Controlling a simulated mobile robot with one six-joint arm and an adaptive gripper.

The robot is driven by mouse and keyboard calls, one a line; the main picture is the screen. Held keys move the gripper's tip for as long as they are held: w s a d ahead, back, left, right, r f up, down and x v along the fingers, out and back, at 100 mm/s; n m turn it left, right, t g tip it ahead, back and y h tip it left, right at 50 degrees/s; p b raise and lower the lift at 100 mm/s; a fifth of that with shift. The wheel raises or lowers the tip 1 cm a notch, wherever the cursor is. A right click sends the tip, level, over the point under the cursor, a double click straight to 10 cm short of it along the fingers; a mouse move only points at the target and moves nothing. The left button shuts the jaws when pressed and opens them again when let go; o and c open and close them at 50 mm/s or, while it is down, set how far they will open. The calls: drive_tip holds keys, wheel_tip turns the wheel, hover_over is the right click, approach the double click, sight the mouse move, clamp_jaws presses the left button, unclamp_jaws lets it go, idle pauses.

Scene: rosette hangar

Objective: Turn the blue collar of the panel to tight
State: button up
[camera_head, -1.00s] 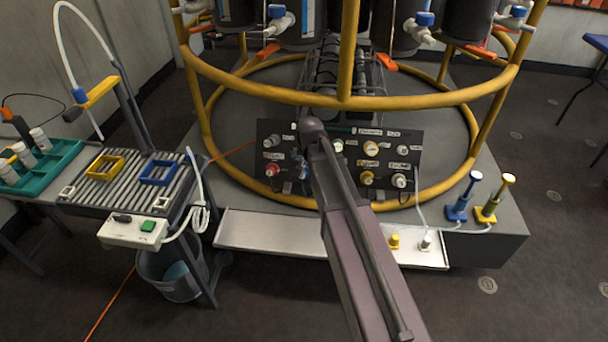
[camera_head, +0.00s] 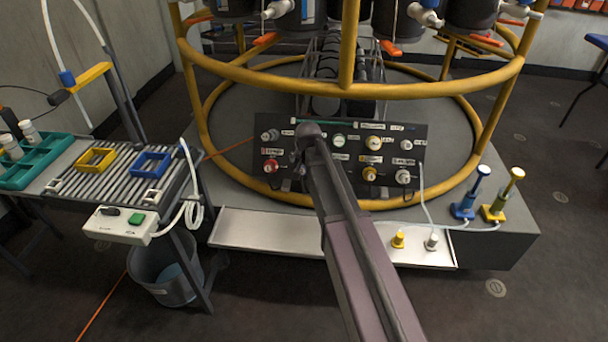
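The dark panel (camera_head: 408,133) stands tilted on the round platform and carries several labelled knobs and collars. A red collar (camera_head: 270,166) is at its lower left, and yellow and white ones are at its lower right. I cannot make out the blue collar; my arm covers the panel's middle. My arm reaches from the bottom of the picture to the panel. My gripper (camera_head: 297,161) is at the panel's left-middle, right of the red collar, mostly hidden by my own arm. Its fingers are too small and dark to read, and contact cannot be told.
A yellow tubular frame (camera_head: 345,100) rings the panel, with dark vessels above. A pale tray (camera_head: 270,232) lies before the panel. Blue (camera_head: 467,203) and yellow (camera_head: 497,208) plungers stand right, with tubing. A ribbed bench (camera_head: 125,180) stands left, with a bucket (camera_head: 166,275) below.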

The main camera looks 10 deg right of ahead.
sight(303, 166)
drive_tip(key=shift+b+x, duration=2.25)
drive_tip(key=shift+x, duration=0.5)
drive_tip(key=shift+c, duration=0.2)
